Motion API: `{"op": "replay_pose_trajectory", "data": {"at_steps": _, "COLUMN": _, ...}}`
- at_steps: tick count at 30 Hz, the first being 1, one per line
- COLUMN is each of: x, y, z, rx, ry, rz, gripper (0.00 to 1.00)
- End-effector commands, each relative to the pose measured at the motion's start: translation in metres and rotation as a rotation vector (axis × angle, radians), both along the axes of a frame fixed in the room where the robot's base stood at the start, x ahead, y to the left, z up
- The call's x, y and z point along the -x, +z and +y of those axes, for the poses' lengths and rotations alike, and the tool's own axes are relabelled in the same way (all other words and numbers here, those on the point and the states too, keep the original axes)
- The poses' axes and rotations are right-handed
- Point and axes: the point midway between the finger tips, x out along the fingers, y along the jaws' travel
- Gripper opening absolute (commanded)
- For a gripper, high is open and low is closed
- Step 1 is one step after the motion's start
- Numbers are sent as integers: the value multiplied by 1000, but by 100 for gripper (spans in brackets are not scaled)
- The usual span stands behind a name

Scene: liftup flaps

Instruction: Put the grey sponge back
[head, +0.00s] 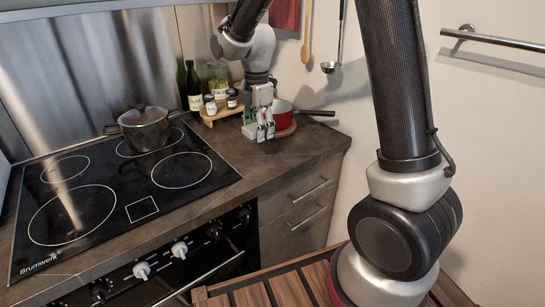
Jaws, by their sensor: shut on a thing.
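My gripper (259,127) hangs from the arm at the back right of the counter, above the worktop and in front of the red pan. It is shut on a small pale grey thing at its fingertips, which appears to be the grey sponge (250,131). The fingers hide most of it. I cannot tell whether it touches the counter.
A red pan (283,117) with a dark handle stands on a round board behind my gripper. A wooden rack (221,113) with small jars and dark bottles (193,85) are to its left. A lidded pot (145,128) stands on the black cooktop (75,228). The front right counter (290,160) is clear.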

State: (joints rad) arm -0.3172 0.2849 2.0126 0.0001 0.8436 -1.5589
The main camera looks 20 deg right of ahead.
Motion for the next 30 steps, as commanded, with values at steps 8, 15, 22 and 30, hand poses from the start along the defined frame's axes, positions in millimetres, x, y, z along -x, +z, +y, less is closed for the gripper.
{"op": "replay_pose_trajectory", "data": {"at_steps": 8, "x": -1, "y": -49, "z": 0, "rx": 1, "ry": 9, "rz": 3, "gripper": 18}}
{"op": "replay_pose_trajectory", "data": {"at_steps": 15, "x": -1, "y": -75, "z": 0, "rx": 2, "ry": 9, "rz": 5, "gripper": 18}}
{"op": "replay_pose_trajectory", "data": {"at_steps": 22, "x": -2, "y": -91, "z": 1, "rx": 0, "ry": 9, "rz": 0, "gripper": 18}}
{"op": "replay_pose_trajectory", "data": {"at_steps": 30, "x": -1, "y": -93, "z": 1, "rx": 0, "ry": 9, "rz": 1, "gripper": 52}}
